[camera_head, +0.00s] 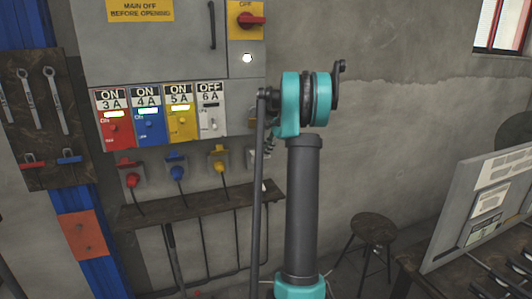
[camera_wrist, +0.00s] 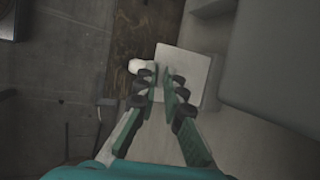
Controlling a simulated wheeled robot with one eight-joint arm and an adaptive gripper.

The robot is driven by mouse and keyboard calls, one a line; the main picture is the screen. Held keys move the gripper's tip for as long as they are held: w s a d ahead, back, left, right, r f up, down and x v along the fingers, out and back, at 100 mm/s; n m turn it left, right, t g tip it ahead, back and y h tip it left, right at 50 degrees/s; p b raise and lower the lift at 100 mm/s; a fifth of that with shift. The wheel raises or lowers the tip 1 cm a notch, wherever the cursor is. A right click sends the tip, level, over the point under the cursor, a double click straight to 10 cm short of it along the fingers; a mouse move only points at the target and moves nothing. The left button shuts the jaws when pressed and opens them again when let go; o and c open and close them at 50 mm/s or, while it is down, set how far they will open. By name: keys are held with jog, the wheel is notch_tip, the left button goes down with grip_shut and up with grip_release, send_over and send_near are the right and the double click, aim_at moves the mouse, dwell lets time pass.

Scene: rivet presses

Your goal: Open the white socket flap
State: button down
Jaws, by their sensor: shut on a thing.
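The white socket (camera_head: 252,156) is at the right end of the socket row in the head view, partly hidden behind my arm. In the wrist view its pale square flap (camera_wrist: 186,62) lies just beyond my fingertips. My gripper (camera_wrist: 168,80) is shut on the flap's near edge, with a finger on either side. The fingers hide much of that edge, so how far the flap stands from the socket cannot be told. In the head view my gripper is mostly hidden behind my arm.
A white rounded object, perhaps a plug (camera_wrist: 141,66), is close left of the fingertips, by the wooden shelf (camera_wrist: 140,30). Red (camera_head: 131,178), blue (camera_head: 176,171) and yellow (camera_head: 219,158) plugs sit in sockets to the left. A switch cabinet (camera_head: 150,50) is above; a stool (camera_head: 373,228) stands right.

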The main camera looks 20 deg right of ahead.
jog(key=shift+w, duration=0.4)
jog(key=c, duration=1.7)
grip_release()
jog(key=shift+w+a+f, duration=0.1)
jog(key=shift+s+d+r, duration=0.25)
jog(key=shift+r, duration=0.05)
jog(key=v, duration=1.1)
jog(key=shift+s+r, duration=0.1)
